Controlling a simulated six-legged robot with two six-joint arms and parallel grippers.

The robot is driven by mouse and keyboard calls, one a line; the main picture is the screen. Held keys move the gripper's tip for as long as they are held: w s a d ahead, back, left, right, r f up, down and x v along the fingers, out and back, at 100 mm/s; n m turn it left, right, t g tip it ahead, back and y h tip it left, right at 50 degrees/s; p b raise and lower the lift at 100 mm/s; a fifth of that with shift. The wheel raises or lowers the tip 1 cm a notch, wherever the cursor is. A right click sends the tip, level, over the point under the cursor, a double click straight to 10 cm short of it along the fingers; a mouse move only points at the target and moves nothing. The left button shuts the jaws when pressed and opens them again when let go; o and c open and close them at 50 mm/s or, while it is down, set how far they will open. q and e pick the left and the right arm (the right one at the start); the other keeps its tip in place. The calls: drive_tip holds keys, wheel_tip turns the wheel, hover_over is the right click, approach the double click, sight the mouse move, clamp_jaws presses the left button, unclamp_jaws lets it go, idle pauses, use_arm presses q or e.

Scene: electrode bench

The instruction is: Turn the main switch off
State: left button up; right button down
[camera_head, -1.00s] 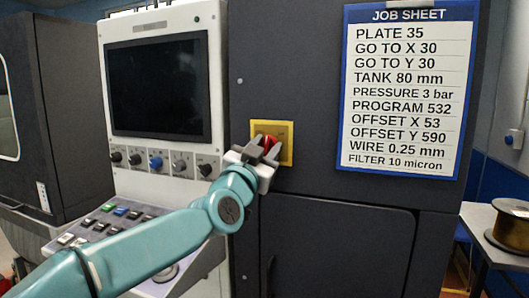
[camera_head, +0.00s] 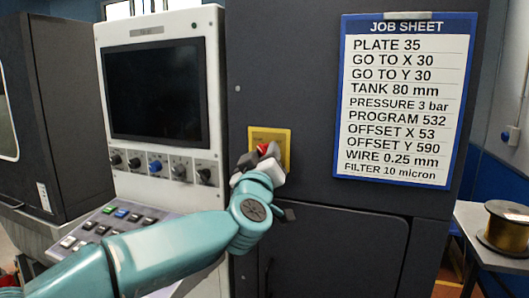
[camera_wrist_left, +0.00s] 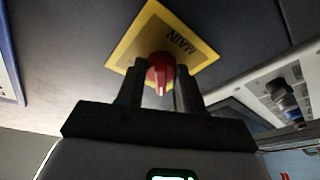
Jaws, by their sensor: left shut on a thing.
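The main switch is a red rotary knob (camera_head: 263,149) on a yellow plate (camera_head: 284,137) on the dark cabinet front. In the left wrist view the red knob (camera_wrist_left: 160,72) sits before the yellow plate (camera_wrist_left: 150,30), which reads "MAIN". My left gripper (camera_head: 258,158) is at the knob, its two fingers on either side of it, and is shut on it. The left wrist view shows the fingers (camera_wrist_left: 160,85) flanking the knob. The gripper hides part of the knob and the lower plate in the head view. My right gripper is not in view.
A control console with a dark screen (camera_head: 157,90), a row of small knobs (camera_head: 155,166) and a sloped button panel (camera_head: 108,232) stands left. A job sheet (camera_head: 405,100) hangs right of the switch. A wire spool (camera_head: 505,228) stands on a table at right.

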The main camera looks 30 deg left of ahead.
use_arm(q)
drive_tip(key=shift+r+n, duration=0.1)
drive_tip(key=shift+n, duration=0.6)
drive_tip(key=o, duration=1)
drive_tip(key=b+v, duration=0.1)
drive_tip(key=v, duration=1.5)
drive_tip(key=shift+s+d+b, duration=0.1)
drive_tip(key=shift+d+b, duration=0.05)
drive_tip(key=shift+b, duration=0.25)
drive_tip(key=shift+r, duration=0.1)
